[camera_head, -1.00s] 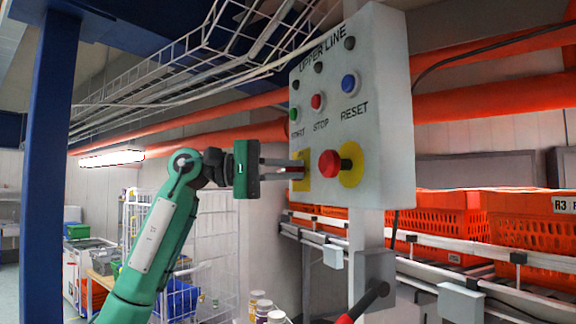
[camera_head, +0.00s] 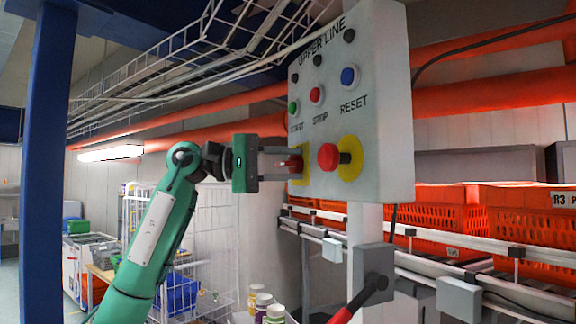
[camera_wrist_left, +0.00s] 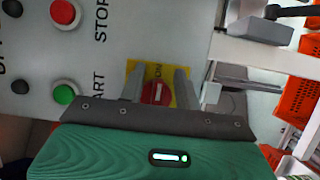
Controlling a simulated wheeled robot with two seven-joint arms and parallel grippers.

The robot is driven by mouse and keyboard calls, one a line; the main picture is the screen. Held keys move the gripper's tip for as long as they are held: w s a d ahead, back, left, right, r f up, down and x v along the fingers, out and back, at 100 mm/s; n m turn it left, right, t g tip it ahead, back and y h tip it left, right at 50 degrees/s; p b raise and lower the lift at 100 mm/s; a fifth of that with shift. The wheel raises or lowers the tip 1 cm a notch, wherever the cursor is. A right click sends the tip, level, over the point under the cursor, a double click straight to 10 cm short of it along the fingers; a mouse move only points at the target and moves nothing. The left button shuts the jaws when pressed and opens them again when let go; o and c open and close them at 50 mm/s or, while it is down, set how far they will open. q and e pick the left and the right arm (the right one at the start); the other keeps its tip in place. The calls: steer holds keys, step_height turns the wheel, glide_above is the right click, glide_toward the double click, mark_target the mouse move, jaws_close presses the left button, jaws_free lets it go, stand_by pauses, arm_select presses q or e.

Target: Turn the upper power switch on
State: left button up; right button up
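The grey control panel (camera_head: 385,120) labelled UPPER LINE hangs in front of me in the head view. A red rotary switch knob (camera_head: 293,164) on a yellow plate sits at its lower left. It also shows in the left wrist view (camera_wrist_left: 156,93), with the word ON on the yellow plate (camera_wrist_left: 158,70). My left gripper (camera_head: 296,164) is open, with one finger on each side of the knob. In the wrist view the fingers (camera_wrist_left: 158,88) appear slightly apart from it. Part of the knob is hidden, and I cannot tell its exact setting. My right gripper is not in view.
A red emergency button (camera_head: 328,157) on a yellow ring sits right of the switch. Green start (camera_head: 294,108), red stop (camera_head: 316,96) and blue reset (camera_head: 349,77) buttons are above. Orange totes (camera_head: 520,215) stand at right. A white wire cart (camera_head: 215,230) stands behind my arm.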

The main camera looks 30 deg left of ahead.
arm_select(q)
steer(key=shift+s+a, duration=0.25)
steer(key=shift+a, duration=0.15)
steer(key=b+v, duration=0.4)
steer(key=v, duration=0.8)
steer(key=shift+s+a, duration=0.15)
steer(key=shift+a, duration=0.25)
